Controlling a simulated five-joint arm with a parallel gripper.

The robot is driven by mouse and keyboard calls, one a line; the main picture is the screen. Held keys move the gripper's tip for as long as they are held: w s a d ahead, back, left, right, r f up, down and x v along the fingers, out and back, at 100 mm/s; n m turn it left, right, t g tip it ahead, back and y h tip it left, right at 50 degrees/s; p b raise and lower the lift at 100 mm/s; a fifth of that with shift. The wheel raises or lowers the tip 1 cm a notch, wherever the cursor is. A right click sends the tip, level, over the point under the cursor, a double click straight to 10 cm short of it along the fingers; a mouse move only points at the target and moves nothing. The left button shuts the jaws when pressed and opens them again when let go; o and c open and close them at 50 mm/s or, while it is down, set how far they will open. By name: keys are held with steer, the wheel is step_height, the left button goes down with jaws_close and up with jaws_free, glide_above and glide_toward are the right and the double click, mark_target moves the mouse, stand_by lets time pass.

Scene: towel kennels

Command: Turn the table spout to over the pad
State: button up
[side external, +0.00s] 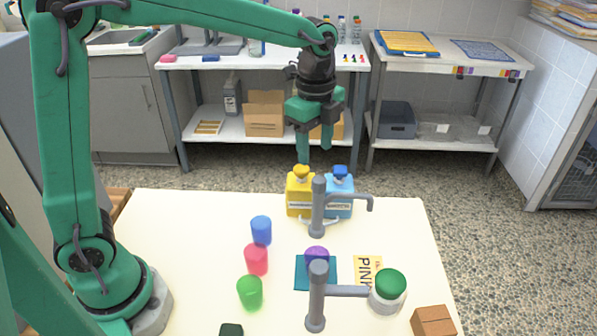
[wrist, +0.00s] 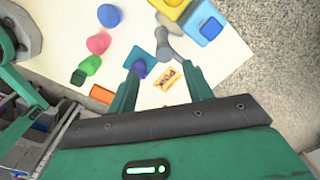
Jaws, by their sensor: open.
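Two grey posts with side arms stand on the white table; I cannot tell for certain which is the table spout. The rear spout (side external: 318,207) has a thin arm pointing right with a down-turned tip. The front post (side external: 316,297) has a straight arm pointing right, towards a white jar with a green top (side external: 388,288). A teal pad (side external: 301,281) lies between the posts, with a purple object (side external: 317,253) on it; the pad also shows in the wrist view (wrist: 132,57). My gripper (side external: 315,153) is open and empty, high above the table's rear edge, fingers pointing down.
Yellow (side external: 300,195) and blue (side external: 340,198) bottles stand close behind the rear spout. Blue (side external: 261,230), red (side external: 256,260) and green (side external: 250,292) cups stand left of the pad. A "PINK" card (side external: 367,267) lies right; a brown block (side external: 433,321) sits front right.

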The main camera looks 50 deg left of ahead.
mark_target(319, 179)
steer(key=shift+w+d+f+m, duration=0.3)
steer(key=shift+w+f+m, duration=0.1)
steer(key=shift+w, duration=0.05)
steer(key=shift+f, duration=3.9)
jaws_close()
